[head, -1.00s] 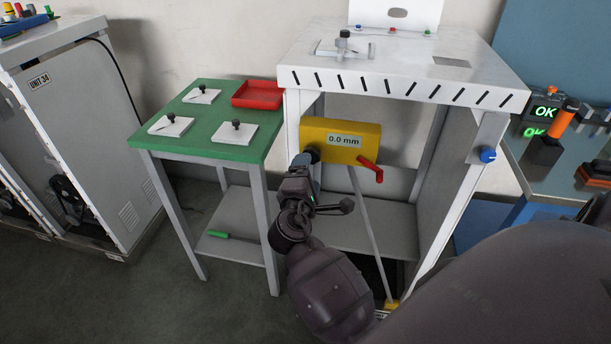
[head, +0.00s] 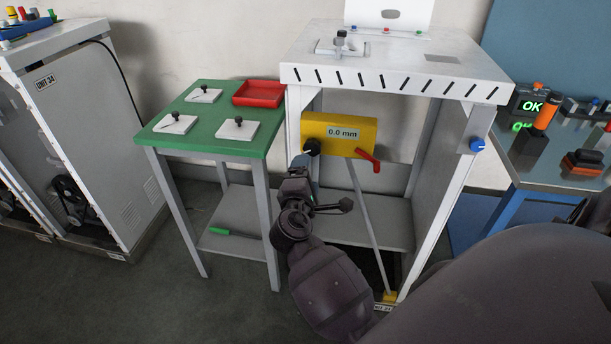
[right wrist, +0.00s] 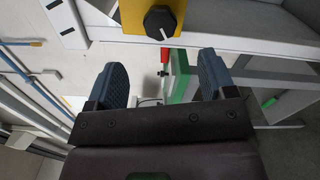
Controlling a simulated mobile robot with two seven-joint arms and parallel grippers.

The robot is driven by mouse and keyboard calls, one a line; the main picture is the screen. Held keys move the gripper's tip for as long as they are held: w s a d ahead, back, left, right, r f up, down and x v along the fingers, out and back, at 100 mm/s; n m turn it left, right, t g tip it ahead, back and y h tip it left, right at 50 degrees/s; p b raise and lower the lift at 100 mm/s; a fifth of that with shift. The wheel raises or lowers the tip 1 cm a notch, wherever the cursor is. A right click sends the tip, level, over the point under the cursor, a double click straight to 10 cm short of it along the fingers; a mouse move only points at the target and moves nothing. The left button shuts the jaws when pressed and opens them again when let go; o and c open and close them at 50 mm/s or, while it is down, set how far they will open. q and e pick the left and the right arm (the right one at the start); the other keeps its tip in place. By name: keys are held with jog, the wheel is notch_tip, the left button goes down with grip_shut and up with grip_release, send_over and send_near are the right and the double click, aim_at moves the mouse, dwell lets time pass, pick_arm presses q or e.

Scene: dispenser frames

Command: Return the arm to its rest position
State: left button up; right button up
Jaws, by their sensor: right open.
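My right arm reaches into the head view from the lower right. Its right gripper (head: 301,162) is just below and in front of the black knob (head: 311,147) of a yellow box reading "0.0 mm" (head: 351,132). In the right wrist view the two blue fingers (right wrist: 164,75) are spread apart with nothing between them. The knob (right wrist: 160,23) is beyond the fingertips there, clear of them, with its white pointer line showing. My left gripper is in neither view.
A white frame bench (head: 400,75) surrounds the yellow box, with a red lever (head: 367,160) at its lower right. A green table (head: 200,141) with several white plates and a red tray (head: 259,94) is on the left. A grey cabinet (head: 85,110) stands further left.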

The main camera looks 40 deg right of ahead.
dwell(0.4)
jog(key=s+a+f+m+t+y, duration=0.3)
jog(key=a+f+m+y, duration=0.5)
jog(key=y, duration=0.3)
jog(key=s+f+m+g+y, duration=0.1)
jog(key=s+f+g, duration=0.1)
jog(key=s+f, duration=0.4)
jog(key=s+f+m+g+y, duration=0.1)
jog(key=s+f, duration=0.5)
jog(key=s, duration=0.7)
jog(key=shift+s+a+f+g, duration=0.15)
jog(key=shift+a+f+g, duration=0.05)
jog(key=shift+a+g, duration=0.2)
